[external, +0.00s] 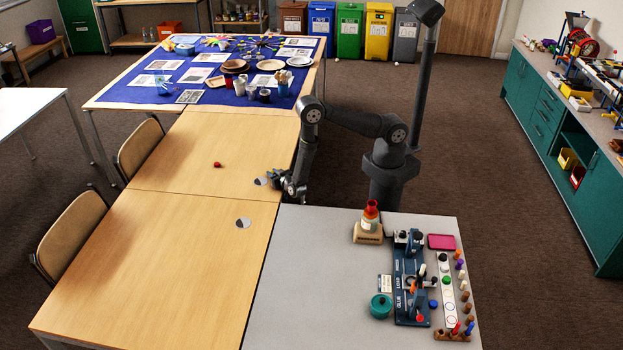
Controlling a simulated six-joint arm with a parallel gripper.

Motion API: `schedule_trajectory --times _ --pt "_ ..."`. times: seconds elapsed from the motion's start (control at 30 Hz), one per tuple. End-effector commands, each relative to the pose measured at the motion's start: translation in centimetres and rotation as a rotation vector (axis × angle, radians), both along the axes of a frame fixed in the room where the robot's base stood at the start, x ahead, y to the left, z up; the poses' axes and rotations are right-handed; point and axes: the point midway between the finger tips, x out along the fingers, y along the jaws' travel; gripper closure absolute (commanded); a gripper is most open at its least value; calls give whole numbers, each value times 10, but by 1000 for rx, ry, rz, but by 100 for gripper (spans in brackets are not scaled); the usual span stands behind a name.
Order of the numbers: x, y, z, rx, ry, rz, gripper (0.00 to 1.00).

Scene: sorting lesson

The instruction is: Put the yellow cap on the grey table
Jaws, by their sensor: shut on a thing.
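The grey table (300,270) fills the lower middle, with bare top on its left half. My gripper (275,179) is low over the right edge of the wooden tables, just beyond the grey table's far left corner. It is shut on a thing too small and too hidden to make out. I see no yellow cap clearly anywhere, so I cannot tell if the held thing is that cap.
A small red thing (217,164) and two grey-white discs (261,182) (243,223) lie on the wooden tables (190,240). A blue rack (410,285), a teal pot (381,306), a red-topped bottle (371,216) and a pink tray (441,242) crowd the grey table's right side.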

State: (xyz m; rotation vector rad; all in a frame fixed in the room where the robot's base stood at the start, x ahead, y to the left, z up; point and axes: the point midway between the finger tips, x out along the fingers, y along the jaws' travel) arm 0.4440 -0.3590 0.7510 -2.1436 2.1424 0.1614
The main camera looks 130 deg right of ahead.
Motion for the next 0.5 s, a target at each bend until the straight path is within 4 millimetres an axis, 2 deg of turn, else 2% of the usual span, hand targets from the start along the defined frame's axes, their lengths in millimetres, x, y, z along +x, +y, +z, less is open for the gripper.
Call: schedule_trajectory --times 0.4,0.43,0.5 --pt "2 -2 -3 1 0 1 100" --pt "3 -2 -2 0 0 1 72" --pt "3 -2 -2 0 0 1 58"
